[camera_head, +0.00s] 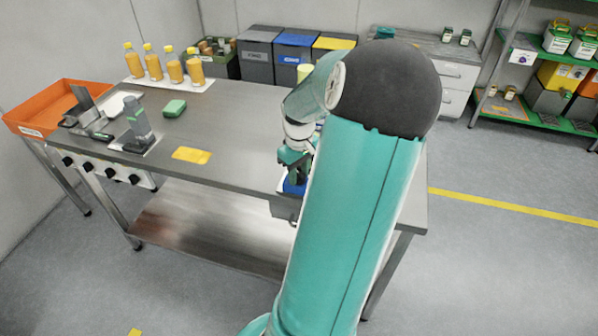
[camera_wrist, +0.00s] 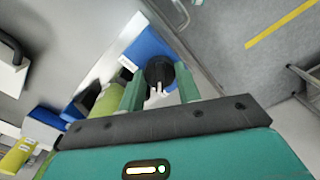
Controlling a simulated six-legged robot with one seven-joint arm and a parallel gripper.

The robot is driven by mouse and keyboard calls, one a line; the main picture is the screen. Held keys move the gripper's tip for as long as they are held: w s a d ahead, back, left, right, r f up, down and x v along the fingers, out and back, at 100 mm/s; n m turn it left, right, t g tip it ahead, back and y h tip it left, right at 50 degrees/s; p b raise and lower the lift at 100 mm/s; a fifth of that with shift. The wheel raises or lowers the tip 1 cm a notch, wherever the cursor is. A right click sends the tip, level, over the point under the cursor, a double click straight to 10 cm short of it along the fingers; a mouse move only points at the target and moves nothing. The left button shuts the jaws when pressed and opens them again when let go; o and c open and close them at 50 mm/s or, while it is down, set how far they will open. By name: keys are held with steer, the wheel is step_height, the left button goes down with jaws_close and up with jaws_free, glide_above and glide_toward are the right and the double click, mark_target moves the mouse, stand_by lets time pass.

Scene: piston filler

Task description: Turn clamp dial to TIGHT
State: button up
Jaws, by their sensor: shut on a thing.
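The clamp dial (camera_wrist: 160,70) is a round black knob with a small white mark on it, on a blue clamp body (camera_wrist: 146,46), in the wrist view. My gripper (camera_wrist: 160,85) is shut on the dial, with one green finger at each side of it. In the head view my gripper (camera_head: 296,160) is at the table's front edge, just above the blue clamp body (camera_head: 292,187), and my arm hides much of that area. The dial is hidden there. I cannot read any TIGHT marking or tell the dial's setting.
The metal table (camera_head: 235,125) holds a yellow cloth (camera_head: 192,156), a green sponge (camera_head: 174,108), several orange bottles (camera_head: 172,66) and a grey device (camera_head: 138,125). Black knobs (camera_head: 110,173) line its front left. A yellow-green cylinder (camera_wrist: 106,101) stands close left of my fingers in the wrist view.

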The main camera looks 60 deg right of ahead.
steer(key=shift+m, duration=4.5)
steer(key=m, duration=0.4)
steer(key=shift+m, duration=2.4)
steer(key=o, duration=1)
